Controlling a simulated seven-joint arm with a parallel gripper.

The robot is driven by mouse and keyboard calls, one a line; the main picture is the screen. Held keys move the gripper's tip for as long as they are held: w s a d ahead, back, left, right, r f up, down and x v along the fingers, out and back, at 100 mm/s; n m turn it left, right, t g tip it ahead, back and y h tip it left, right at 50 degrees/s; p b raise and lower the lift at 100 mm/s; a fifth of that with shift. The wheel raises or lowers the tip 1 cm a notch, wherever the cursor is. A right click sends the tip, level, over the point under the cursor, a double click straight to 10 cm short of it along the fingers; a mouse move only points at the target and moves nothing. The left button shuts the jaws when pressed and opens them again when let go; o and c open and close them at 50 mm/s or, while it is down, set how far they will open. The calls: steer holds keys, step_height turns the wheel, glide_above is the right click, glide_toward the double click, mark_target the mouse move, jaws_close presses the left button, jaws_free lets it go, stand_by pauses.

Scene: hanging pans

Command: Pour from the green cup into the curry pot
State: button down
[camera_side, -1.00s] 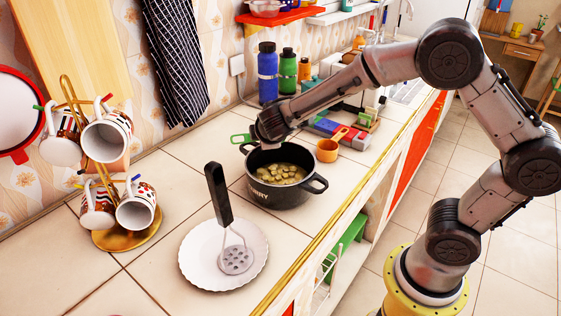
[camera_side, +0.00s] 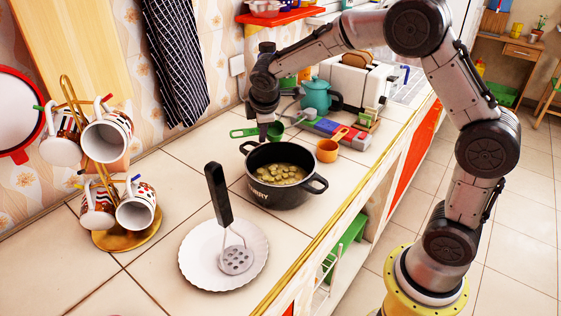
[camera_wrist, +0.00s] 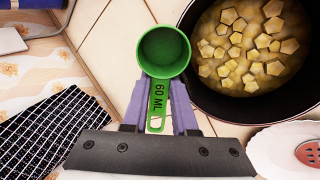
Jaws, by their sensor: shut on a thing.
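The green cup (camera_side: 276,131) is a small measuring cup with a handle marked 60 ML. It is upright behind the curry pot in the side view. In the wrist view the cup (camera_wrist: 164,50) shows its open top, and I see nothing in it. My gripper (camera_side: 264,128) points down and is shut on the cup's handle; the fingers (camera_wrist: 158,108) flank the handle in the wrist view. The black curry pot (camera_side: 287,194) stands on the counter with yellowish stew and chunks in it.
A white plate (camera_side: 200,262) with a masher (camera_side: 219,195) is in front. A mug rack (camera_side: 125,238) is at left. A teal teapot (camera_side: 316,98) and toaster (camera_side: 352,84) stand behind. Bare counter lies left of the pot.

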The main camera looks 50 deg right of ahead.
steer(key=shift+w+d+r+g+y, duration=0.5)
steer(key=shift+w+r+g, duration=0.05)
steer(key=shift+w+g, duration=0.1)
steer(key=shift+w+d+f+g+y, duration=1.1)
steer(key=shift+w+f+g+y, duration=0.15)
steer(key=shift+g, duration=0.2)
